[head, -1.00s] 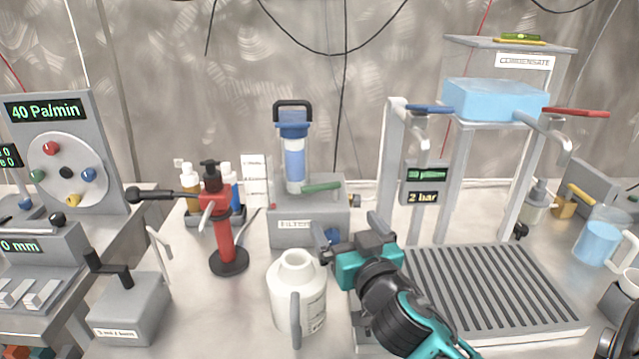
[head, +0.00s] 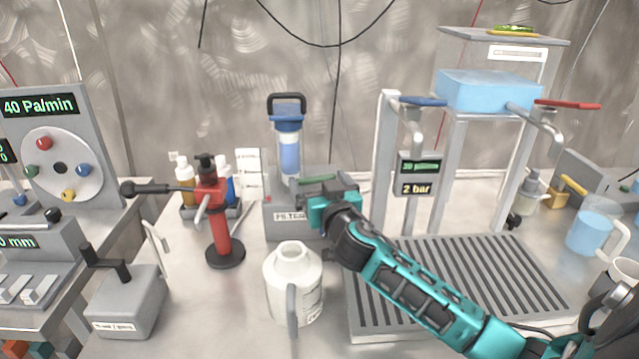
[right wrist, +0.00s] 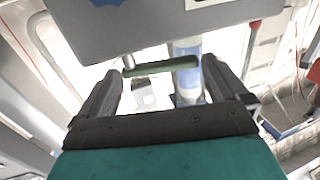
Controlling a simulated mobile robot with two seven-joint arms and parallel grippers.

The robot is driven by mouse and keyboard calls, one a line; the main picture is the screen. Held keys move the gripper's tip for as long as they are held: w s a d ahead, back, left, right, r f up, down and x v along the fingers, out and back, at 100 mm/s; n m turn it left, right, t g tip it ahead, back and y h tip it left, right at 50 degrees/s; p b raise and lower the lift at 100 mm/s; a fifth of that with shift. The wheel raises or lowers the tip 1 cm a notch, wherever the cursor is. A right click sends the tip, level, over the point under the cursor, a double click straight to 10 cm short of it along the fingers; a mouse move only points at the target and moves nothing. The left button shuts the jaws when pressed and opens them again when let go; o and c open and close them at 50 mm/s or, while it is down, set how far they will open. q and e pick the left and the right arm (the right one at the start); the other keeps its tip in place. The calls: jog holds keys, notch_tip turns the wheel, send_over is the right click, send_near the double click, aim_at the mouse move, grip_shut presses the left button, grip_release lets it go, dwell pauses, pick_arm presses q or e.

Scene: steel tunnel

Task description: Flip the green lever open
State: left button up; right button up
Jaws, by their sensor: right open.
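The green lever (head: 319,179) is on the grey filter box (head: 285,221), below the clear and blue filter housing (head: 289,150). In the head view my right gripper (head: 312,192) is in front of the lever and hides part of it and of the box. In the right wrist view the lever (right wrist: 160,67) is a green bar lying crosswise between the tips of the two open fingers (right wrist: 161,78). I cannot tell whether either finger touches it. My left gripper is not in view.
A red hand pump (head: 219,222) stands to the left. A ribbed drain tray (head: 545,318) and tap stand (head: 383,150) with blue and red handles are to the right.

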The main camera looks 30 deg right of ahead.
jog(key=shift+w, duration=0.1)
jog(key=shift+c, duration=0.4)
jog(key=shift+c, duration=0.6)
jog(key=c, duration=1)
jog(key=shift+o, duration=0.2)
